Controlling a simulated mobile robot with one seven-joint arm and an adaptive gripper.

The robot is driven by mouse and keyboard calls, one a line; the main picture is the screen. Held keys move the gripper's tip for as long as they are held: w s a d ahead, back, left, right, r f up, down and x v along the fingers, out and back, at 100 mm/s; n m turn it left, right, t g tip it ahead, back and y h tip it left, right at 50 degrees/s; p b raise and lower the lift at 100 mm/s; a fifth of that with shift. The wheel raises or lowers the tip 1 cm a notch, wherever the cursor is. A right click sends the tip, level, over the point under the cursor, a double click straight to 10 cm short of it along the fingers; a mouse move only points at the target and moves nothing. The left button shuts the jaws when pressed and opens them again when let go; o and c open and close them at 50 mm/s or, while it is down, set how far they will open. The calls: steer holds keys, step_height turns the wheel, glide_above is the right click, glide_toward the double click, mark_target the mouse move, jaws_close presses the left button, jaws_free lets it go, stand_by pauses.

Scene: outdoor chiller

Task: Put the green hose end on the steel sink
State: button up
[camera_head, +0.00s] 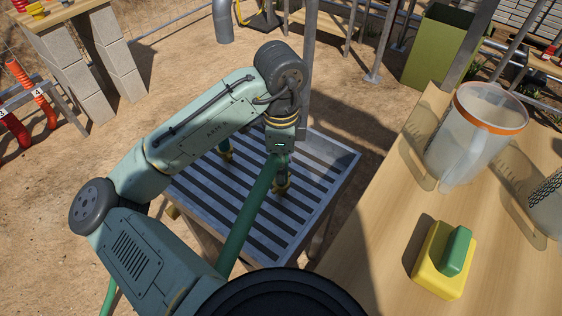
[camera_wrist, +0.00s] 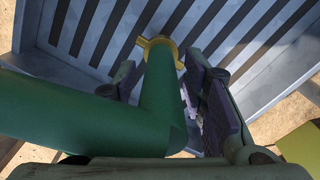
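The green hose end (camera_head: 282,188) is upright below my gripper (camera_head: 281,165), over the slatted top of the steel sink (camera_head: 335,160). In the wrist view its yellow collar (camera_wrist: 157,43) shows beyond my fingertips, over the slats. My gripper is shut on the hose end, one finger on each side of it. The green hose (camera_head: 250,215) bends near my gripper and runs down toward the front left. Whether the collar touches the slats cannot be told.
A wooden table (camera_head: 380,270) at right holds a clear jug with an orange rim (camera_head: 470,135) and a yellow-green sponge-like block (camera_head: 440,262). A metal post (camera_head: 309,70) rises behind the sink. A green bin (camera_head: 437,45) stands at the back right.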

steer(key=shift+o, duration=0.3)
steer(key=shift+r, duration=0.1)
step_height(320, 180, up, 12)
steer(key=shift+f, duration=0.1)
stand_by(0.3)
stand_by(0.4)
